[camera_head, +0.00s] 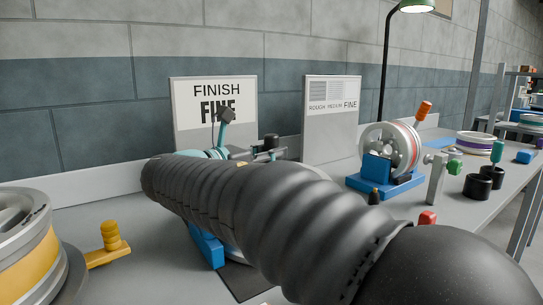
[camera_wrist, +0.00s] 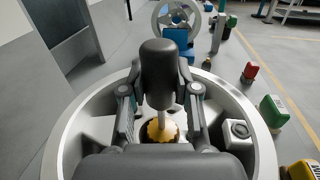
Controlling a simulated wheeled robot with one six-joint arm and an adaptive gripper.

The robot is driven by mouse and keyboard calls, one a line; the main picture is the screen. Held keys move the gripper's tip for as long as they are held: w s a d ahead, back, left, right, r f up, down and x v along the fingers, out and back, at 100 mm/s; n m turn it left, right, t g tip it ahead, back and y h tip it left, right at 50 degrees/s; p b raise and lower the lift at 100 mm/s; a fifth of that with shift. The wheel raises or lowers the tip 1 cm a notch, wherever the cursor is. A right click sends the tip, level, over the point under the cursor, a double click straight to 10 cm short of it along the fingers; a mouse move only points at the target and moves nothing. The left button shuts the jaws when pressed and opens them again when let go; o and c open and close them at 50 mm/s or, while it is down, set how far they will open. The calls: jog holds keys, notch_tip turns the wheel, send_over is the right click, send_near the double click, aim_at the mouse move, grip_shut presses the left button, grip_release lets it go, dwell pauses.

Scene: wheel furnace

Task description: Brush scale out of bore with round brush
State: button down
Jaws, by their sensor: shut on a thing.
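In the wrist view my gripper (camera_wrist: 160,90) is shut on the round brush (camera_wrist: 160,62), around its thick dark handle. A pale shaft runs from the handle to a yellow bristle head (camera_wrist: 160,130). The bristle head is at the dark bore in the hub of a silver spoked wheel (camera_wrist: 67,128); how deep it sits is hidden by my gripper. In the head view my arm covers most of this work spot, and the brush cannot be made out. A blue stand (camera_head: 205,246) shows beside my arm.
A yellow-banded wheel (camera_head: 30,262) with a yellow handle (camera_head: 109,238) stands at the left. A FINISH FINE sign (camera_head: 213,95) and a roughness chart (camera_head: 333,95) stand behind. Another wheel on a blue stand (camera_head: 384,186) and black cups (camera_head: 478,187) are at the right.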

aim_at(270, 135)
jog(key=shift+f+b, duration=0.55)
jog(key=shift+f, duration=0.65)
jog(key=shift+r+p, duration=0.2)
jog(key=shift+p, duration=0.1)
jog(key=shift+w+r, duration=0.15)
jog(key=shift+r, duration=0.2)
jog(key=shift+a+r, duration=0.1)
jog(key=shift+r, duration=0.05)
jog(key=shift+r, duration=4)
